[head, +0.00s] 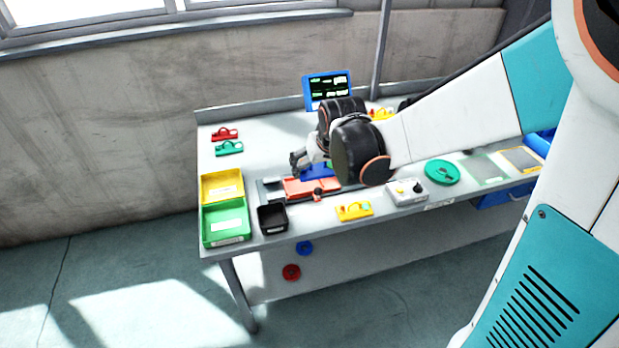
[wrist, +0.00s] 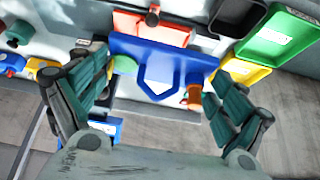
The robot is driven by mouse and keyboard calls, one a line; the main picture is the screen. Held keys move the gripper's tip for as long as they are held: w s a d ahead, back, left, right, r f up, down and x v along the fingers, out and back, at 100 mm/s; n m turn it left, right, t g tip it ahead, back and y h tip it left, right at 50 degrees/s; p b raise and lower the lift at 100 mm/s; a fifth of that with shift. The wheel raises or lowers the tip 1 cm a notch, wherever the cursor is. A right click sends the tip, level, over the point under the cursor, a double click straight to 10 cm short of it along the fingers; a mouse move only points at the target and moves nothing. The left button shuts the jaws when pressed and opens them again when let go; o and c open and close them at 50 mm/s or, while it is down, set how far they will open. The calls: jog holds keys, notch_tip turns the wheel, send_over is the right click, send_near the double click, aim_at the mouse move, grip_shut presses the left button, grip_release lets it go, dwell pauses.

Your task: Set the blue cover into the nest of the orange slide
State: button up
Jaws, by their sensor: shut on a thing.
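The blue cover (wrist: 152,47) spans the gap between the fingers of my gripper (wrist: 160,66) in the wrist view, with a finger at each end. In the head view the blue cover (head: 317,171) shows partly under my gripper (head: 302,160); my wrist hides part of it. The orange slide (head: 297,188) lies on a grey fixture on the bench, close to the cover. In the wrist view the slide (wrist: 170,33) shows just beyond the cover's edge. The cover hides part of it, and I cannot tell whether they touch.
A yellow bin (head: 222,184), a green bin (head: 226,222) and a black bin (head: 272,218) stand left of the fixture. A yellow part (head: 354,211) and a grey button box (head: 406,192) lie along the front. A monitor (head: 327,88) stands behind.

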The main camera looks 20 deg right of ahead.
jog(key=shift+w, duration=0.1)
send_over(304, 187)
notch_tip(304, 187, down, 6)
jog(key=shift+f+b, duration=0.7)
jog(key=shift+f, duration=1.5)
jog(key=shift+f+b, duration=1.6)
jog(key=shift+f, duration=0.15)
jog(key=shift+f+b, duration=0.9)
jog(key=shift+f, duration=0.25)
jog(key=shift+f+b, duration=0.4)
